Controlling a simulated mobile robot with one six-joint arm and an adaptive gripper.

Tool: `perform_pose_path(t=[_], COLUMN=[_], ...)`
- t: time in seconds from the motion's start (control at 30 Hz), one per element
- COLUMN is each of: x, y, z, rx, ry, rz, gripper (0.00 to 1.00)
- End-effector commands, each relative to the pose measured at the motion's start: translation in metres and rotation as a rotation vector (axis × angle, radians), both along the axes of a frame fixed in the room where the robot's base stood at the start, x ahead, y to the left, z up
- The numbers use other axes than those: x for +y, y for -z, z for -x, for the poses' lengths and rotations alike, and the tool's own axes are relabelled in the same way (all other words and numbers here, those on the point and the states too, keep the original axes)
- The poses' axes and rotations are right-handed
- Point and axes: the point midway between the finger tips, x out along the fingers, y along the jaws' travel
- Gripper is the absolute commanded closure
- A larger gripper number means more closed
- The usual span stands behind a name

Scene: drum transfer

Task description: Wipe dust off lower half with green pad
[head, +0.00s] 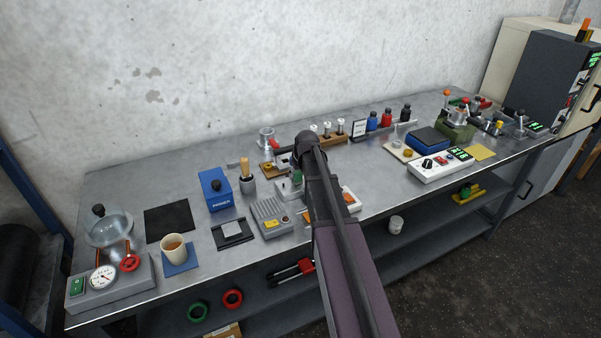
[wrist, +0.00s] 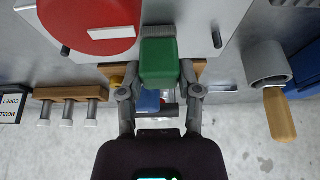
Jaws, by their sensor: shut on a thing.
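My gripper (wrist: 158,82) is shut on the green pad (wrist: 159,62), a small block held between its two fingertips in the wrist view. In the head view the pad (head: 297,178) shows just left of my arm, which hides most of the gripper. The pad is over the edge of a pale plate (wrist: 205,22) with dark pins, which seems to be the lower half. A large round red area (wrist: 88,20) lies on this plate, left of the pad. I cannot tell whether the pad touches the plate. My arm covers much of the plate in the head view.
A wooden rack with several pegs (wrist: 70,94) and a grey cup with a wooden-handled tool (wrist: 268,65) stand near the gripper. A white panel (head: 438,166) lies right.

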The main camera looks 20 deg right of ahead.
Motion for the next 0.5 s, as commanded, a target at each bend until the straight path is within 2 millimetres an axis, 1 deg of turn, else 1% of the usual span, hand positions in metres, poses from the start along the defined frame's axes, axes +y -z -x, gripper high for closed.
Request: perform_pose_path(t=[0.33, 0.5], x=[0.0002, 0.0001], y=[-0.0006, -0.0074], z=[-0.0001, -0.0001], rx=[0.0, 0.0], ry=[0.0, 0.0], rz=[0.0, 0.0], gripper=[0.94, 0.94])
